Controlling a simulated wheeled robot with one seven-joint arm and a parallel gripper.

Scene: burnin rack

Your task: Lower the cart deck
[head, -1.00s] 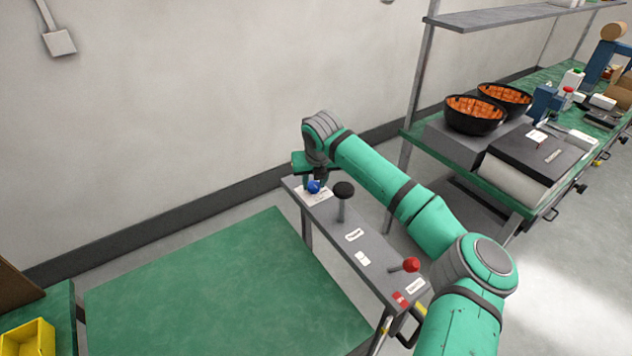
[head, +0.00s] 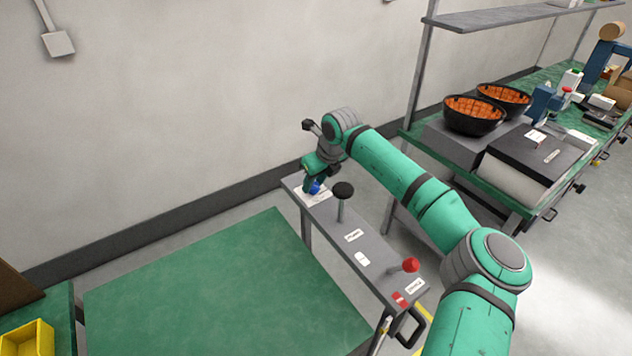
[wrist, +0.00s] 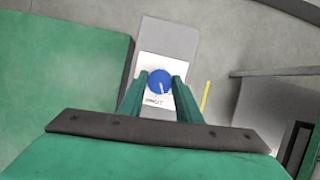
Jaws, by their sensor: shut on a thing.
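The cart deck is a flat green surface (head: 215,290) beside a narrow grey control panel (head: 375,250). A blue knob (wrist: 160,81) sits on a white label at the panel's far end; it also shows in the head view (head: 315,188). My gripper (wrist: 161,88) is shut on the blue knob, with one green finger on each side of it. A black-topped lever (head: 343,190) and a red-ball lever (head: 410,265) stand farther along the panel. The label under the knob is only partly readable.
A green-topped bench (head: 520,205) stands at the right, with two black bowls of orange pieces (head: 473,115) and boxes on it. A yellow bin (head: 28,340) is at the lower left. A wall runs behind the panel.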

